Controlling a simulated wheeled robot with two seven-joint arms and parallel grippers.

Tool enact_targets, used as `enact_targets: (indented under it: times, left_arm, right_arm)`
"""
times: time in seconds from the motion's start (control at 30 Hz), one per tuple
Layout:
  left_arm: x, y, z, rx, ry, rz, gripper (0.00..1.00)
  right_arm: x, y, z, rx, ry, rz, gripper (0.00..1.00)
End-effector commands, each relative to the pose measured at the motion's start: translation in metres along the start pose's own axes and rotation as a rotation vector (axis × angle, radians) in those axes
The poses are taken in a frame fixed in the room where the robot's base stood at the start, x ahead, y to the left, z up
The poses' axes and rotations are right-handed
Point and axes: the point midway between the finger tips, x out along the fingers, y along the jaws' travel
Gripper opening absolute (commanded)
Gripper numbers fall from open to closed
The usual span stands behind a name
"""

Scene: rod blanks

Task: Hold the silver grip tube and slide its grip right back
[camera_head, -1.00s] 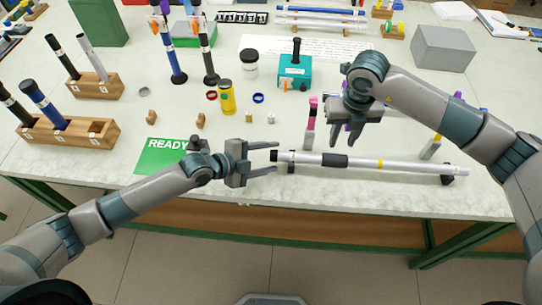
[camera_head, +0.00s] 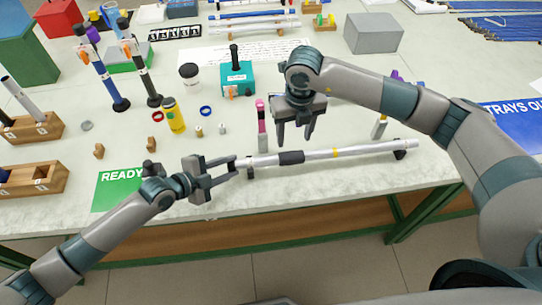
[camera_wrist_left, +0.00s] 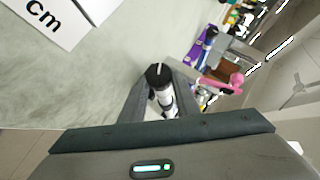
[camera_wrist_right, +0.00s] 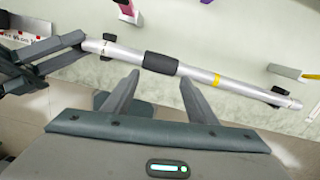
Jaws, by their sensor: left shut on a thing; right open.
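The silver grip tube (camera_head: 360,150) lies near the table's front edge on black supports, with a dark grip (camera_head: 291,157) around it left of its middle and a yellow band (camera_head: 335,153) further right. My left gripper (camera_head: 233,167) is shut on the tube's left end; its wrist view shows the tube's dark end (camera_wrist_left: 158,76) between the fingers. My right gripper (camera_head: 294,136) is open and empty, above and behind the tube near the grip. In the right wrist view the grip (camera_wrist_right: 161,63) lies beyond the open fingers (camera_wrist_right: 155,85), apart from them.
A pink tool (camera_head: 262,125) stands behind the tube. A green READY mat (camera_head: 118,188) lies left of my left gripper. A yellow bottle (camera_head: 173,115), a teal box (camera_head: 237,79) and small rings stand further back. A grey block (camera_head: 373,33) sits at the back right.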

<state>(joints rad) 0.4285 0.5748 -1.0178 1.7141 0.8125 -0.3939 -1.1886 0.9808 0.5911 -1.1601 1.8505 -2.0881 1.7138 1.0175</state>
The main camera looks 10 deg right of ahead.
Motion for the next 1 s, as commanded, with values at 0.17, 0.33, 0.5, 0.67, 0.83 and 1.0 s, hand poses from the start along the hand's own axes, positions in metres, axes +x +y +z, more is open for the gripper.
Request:
enact_targets:
  times: [0.17, 0.33, 0.5, 0.67, 0.83, 1.0]
  left_arm:
    - [0.0, 0.0, 0.0, 0.0, 0.0, 0.0, 0.05]
    - [0.0, 0.0, 0.0, 0.0, 0.0, 0.0, 0.05]
    - [0.0, 0.0, 0.0, 0.0, 0.0, 0.0, 0.05]
    - [0.0, 0.0, 0.0, 0.0, 0.0, 0.0, 0.05]
    - [0.0, 0.0, 0.0, 0.0, 0.0, 0.001, 0.05]
    - [0.0, 0.0, 0.0, 0.0, 0.0, 0.001, 0.05]
  right_arm:
    - [0.001, -0.001, -0.001, 0.091, 0.006, 0.025, 0.52]
    - [0.002, -0.003, -0.003, 0.293, 0.022, 0.079, 0.52]
    - [0.002, -0.009, -0.005, 0.593, 0.059, 0.149, 0.52]
    - [0.002, -0.018, -0.006, 0.906, 0.11, 0.214, 0.52]
    - [0.001, -0.031, -0.007, 1.231, 0.176, 0.271, 0.52]
    - [-0.001, -0.043, -0.007, 1.492, 0.238, 0.309, 0.52]
